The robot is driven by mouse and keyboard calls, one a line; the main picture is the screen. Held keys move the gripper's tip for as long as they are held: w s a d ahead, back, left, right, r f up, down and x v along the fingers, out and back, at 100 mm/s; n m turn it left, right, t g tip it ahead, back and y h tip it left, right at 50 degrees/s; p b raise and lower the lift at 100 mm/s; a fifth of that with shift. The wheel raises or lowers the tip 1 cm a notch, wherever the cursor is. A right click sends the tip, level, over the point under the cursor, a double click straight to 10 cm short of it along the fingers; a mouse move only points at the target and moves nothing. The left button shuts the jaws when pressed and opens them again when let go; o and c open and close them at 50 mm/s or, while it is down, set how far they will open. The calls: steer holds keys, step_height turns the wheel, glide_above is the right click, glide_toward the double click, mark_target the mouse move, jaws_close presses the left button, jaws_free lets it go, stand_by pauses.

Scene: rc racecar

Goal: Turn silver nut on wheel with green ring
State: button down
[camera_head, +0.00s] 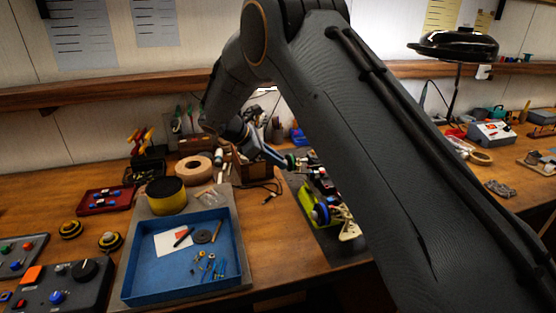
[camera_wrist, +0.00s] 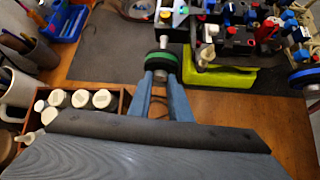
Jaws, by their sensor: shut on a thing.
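The black wheel with the green ring (camera_wrist: 160,61) is at the car's near side in the wrist view, on a silver axle (camera_wrist: 164,41). It also shows in the head view (camera_head: 291,160), just past my gripper. My gripper (camera_wrist: 161,76) has its two blue fingers at the wheel's outer face, shut on the silver nut (camera_wrist: 160,74) between their tips. Most of the nut is hidden by the fingertips. The race car (camera_head: 321,184) is partly hidden by my arm in the head view.
The car rests on a lime green stand (camera_wrist: 222,80) on a dark mat (camera_wrist: 105,50). A wheel with a blue ring (camera_wrist: 304,78) is at the right. A wooden box of white-capped bottles (camera_wrist: 80,99) stands close to my gripper's left. A blue tray (camera_head: 150,289) holds small parts.

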steer(key=shift+w+a+f+n+g+h+b, duration=0.1)
steer(key=shift+w+n+g+h+b, duration=0.2)
steer(key=shift+g+b, duration=0.35)
steer(key=shift+w+d+r+n+g+h+b, duration=0.1)
steer(key=shift+n+g+b, duration=0.25)
steer(key=shift+g+b, duration=0.3)
steer(key=shift+w+a+f+n+g+h+b, duration=0.15)
steer(key=shift+n+g+b, duration=0.3)
steer(key=shift+b, duration=0.3)
steer(key=shift+g, duration=0.25)
steer(key=c, duration=1.6)
jaws_free()
